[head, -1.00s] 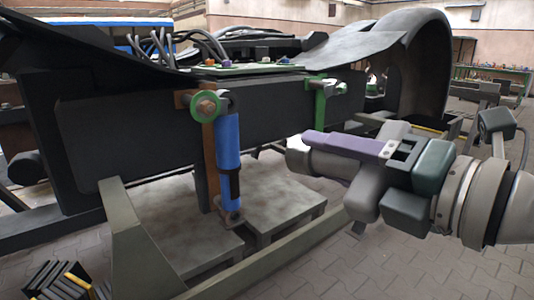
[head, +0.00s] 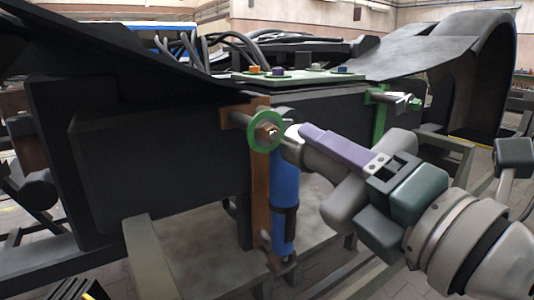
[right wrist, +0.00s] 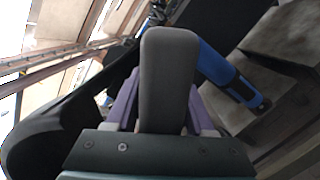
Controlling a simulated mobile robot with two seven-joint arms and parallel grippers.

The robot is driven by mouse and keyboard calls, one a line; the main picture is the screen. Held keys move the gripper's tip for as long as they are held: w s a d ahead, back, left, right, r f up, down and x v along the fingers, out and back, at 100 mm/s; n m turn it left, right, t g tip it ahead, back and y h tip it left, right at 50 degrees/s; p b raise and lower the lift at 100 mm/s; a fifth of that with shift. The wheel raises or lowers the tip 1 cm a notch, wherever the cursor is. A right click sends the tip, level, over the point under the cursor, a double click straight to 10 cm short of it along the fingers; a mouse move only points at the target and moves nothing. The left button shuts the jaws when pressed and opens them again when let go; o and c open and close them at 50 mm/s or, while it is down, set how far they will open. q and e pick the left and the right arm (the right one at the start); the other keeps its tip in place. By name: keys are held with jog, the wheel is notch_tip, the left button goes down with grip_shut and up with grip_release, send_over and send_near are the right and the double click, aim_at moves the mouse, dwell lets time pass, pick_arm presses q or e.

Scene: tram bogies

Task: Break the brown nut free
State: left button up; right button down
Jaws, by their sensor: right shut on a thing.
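The brown nut (head: 271,131) sits in a green ring (head: 258,143) at the top of an upright blue damper (head: 285,190), on a brown bracket (head: 261,195). My right gripper (head: 318,140), with purple fingers, is shut on a grey power tool (head: 345,207). The tool's pale nose end is just right of the nut in the head view; I cannot tell whether they touch. In the right wrist view the grey tool (right wrist: 168,80) stands between the purple fingers, with the blue damper (right wrist: 225,70) at upper right. I cannot make out the nut there. My left gripper is not in view.
The dark bogie frame (head: 165,165) fills the left and middle. A second green bracket (head: 380,118) with a pale fitting stands behind the tool. A plate with coloured bolts (head: 290,77) and grey cables lie above. An olive stand beam (head: 160,255) runs in front.

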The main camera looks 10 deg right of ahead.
aim_at(303, 147)
jog(key=shift+w, duration=0.1)
jog(key=shift+s, duration=0.25)
jog(key=shift+d, duration=0.1)
jog(key=shift+a+p+x, duration=0.15)
jog(key=shift+p+x, duration=0.1)
jog(key=shift+x, duration=0.75)
jog(key=shift+a+p+x, duration=0.1)
jog(key=shift+p+x, duration=0.15)
jog(key=shift+x, duration=0.75)
jog(key=shift+f+x, duration=0.25)
jog(key=shift+x, duration=0.95)
jog(key=shift+a, duration=0.1)
